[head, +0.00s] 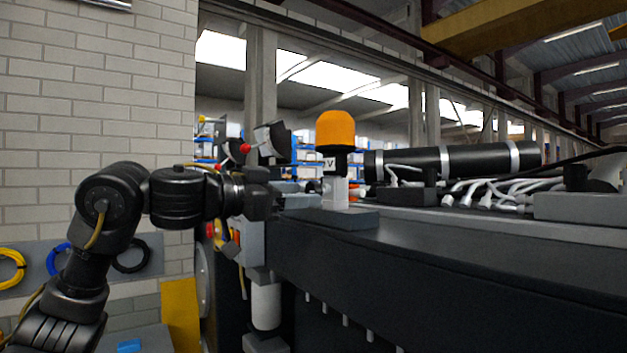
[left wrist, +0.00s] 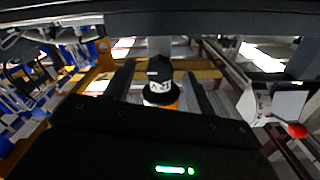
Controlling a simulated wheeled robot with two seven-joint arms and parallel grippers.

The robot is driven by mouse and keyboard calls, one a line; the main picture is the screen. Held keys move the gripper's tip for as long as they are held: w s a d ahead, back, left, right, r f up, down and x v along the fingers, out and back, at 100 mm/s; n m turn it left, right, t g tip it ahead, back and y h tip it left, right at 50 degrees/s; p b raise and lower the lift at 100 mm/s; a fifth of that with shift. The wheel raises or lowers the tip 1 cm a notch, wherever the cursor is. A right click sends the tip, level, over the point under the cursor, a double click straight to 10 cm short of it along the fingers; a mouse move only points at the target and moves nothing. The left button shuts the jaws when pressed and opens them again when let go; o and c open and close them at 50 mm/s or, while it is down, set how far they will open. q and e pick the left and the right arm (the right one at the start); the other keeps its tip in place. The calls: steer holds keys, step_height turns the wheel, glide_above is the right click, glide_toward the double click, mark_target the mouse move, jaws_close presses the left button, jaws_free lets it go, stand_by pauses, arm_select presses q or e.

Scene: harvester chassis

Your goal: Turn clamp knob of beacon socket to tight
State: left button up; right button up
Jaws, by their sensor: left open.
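The orange beacon (head: 336,130) stands upright on a black base marked with a white label, above a pale socket post (head: 336,192) on a grey block. In the left wrist view the beacon (left wrist: 160,97) appears upside down, between the two dark fingers. My left gripper (head: 303,201) reaches in from the left, level with the socket post and close to it. Its fingers (left wrist: 158,78) are apart with nothing visibly gripped between them. I cannot make out the clamp knob; the gripper may hide it. My right gripper is in neither view.
A grey box with red ball ends (head: 272,141) stands just above my left wrist; one shows at the right in the left wrist view (left wrist: 275,103). A black cylinder (head: 455,161) and white hoses (head: 495,188) lie right of the beacon on the dark chassis (head: 440,275).

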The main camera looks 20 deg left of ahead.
mark_target(309, 192)
arm_select(q)
steer(key=p+x, duration=0.1)
steer(key=x, duration=0.1)
steer(key=shift+w+d+r, duration=0.15)
steer(key=shift+w, duration=0.2)
steer(key=shift+w+d, duration=0.15)
steer(key=shift+d, duration=0.05)
steer(key=shift+w+d+p, duration=0.1)
steer(key=shift+d+p, duration=0.05)
steer(key=shift+p, duration=0.2)
steer(key=shift+w, duration=0.1)
steer(key=c, duration=1)
steer(key=shift+o, duration=0.2)
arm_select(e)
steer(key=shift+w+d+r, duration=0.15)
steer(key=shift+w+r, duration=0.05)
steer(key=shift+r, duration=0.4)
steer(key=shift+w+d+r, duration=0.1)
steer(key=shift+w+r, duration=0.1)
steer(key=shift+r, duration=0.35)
